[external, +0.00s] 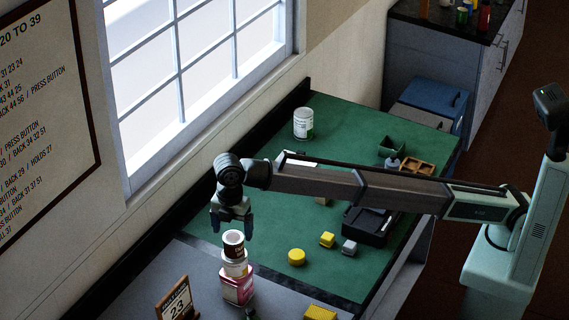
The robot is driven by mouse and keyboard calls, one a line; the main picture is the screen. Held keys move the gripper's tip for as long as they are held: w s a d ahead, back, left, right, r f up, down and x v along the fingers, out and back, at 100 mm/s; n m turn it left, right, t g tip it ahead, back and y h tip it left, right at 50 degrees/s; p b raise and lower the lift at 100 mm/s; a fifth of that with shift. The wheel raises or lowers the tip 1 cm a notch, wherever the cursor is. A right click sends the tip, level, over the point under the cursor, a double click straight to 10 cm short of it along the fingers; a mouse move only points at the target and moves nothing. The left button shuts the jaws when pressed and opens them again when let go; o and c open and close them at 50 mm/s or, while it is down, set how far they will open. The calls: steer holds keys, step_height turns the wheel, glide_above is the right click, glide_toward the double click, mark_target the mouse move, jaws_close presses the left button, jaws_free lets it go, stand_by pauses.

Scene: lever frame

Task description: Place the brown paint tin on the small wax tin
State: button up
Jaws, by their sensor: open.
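The brown paint tin (233,246), with a pale rim and a dark brown band, stands upright at the top of a stack in the lower left of the external view. Below it is a short white tin (235,268), which looks like the small wax tin; its label is too small to read. The white tin sits on a pink and white container (237,289). The brown tin appears to rest on the white one. My gripper (231,224) points down just above the stack, fingers spread and apart from the brown tin, with nothing between them.
A yellow round tin (297,257), a yellow block (327,240) and a grey block (349,247) lie right of the stack. A calendar (175,302) stands in front at left. A white can (303,123) stands at the back.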

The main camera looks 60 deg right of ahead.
mark_target(230, 242)
step_height(230, 242, up, 7)
steer(key=shift+f, duration=0.2)
